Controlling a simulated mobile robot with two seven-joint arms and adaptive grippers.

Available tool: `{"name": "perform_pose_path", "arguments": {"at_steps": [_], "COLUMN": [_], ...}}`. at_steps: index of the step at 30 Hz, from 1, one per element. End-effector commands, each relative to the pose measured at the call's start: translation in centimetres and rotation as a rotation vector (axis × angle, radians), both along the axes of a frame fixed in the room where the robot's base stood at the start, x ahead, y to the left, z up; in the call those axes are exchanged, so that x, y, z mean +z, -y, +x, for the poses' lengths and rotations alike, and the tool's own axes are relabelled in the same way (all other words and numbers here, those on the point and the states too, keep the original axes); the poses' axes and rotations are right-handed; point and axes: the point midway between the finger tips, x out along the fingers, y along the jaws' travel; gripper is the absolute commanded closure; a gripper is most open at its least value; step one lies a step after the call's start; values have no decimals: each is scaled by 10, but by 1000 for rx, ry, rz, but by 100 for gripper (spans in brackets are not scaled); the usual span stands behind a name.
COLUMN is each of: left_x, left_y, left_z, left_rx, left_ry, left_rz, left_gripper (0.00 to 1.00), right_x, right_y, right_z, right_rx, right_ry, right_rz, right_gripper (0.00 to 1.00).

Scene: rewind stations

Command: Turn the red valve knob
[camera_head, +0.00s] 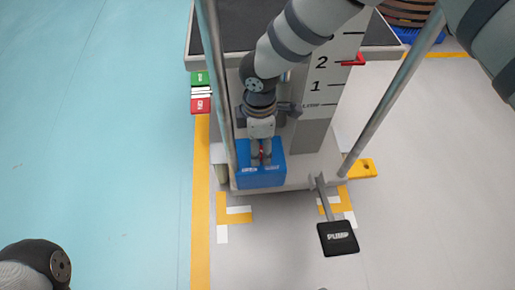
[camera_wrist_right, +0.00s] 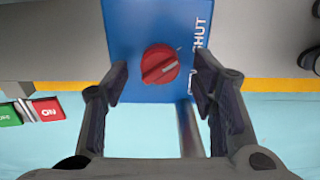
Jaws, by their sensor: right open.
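The red valve knob (camera_wrist_right: 160,64) is on the face of a blue box (camera_wrist_right: 120,30) in the right wrist view. It is round, with a raised bar and a pale mark slanting up to the right. White lettering beside it reads SHUT; another word is partly hidden by a finger. My right gripper (camera_wrist_right: 161,82) is open, with one finger on each side of the knob and visible gaps between. In the head view, my right gripper (camera_head: 261,158) points down at the blue box (camera_head: 262,180) and mostly hides the knob. My left gripper is out of view.
A grey post (camera_head: 323,90) with level marks stands behind the box. Metal rods (camera_head: 394,93) slant on both sides. A black PUMP pedal (camera_head: 338,237) sticks out at front right. A green-and-red switch block (camera_head: 200,92) is at left. Floor at left is clear.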

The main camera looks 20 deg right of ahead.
Motion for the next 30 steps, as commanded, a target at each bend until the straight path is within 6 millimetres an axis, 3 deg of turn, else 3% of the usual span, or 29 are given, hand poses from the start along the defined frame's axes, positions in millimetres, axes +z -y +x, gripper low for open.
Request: {"name": "perform_pose_path", "arguments": {"at_steps": [3, 12, 18, 30], "left_x": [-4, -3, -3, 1], "left_y": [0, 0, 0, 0], "left_z": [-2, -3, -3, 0], "left_rx": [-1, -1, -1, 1], "left_ry": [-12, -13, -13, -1], "left_rz": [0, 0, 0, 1], "left_gripper": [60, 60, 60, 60], "right_x": [-14, -14, -14, -12], "right_y": [0, 0, 0, 0], "right_z": [0, 0, 0, 0], "right_rx": [-2, -1, -1, -61], "right_ry": [-1, 2, 2, 3], "right_rz": [1, 2, 2, 0], "right_gripper": [48, 50, 95, 96]}}
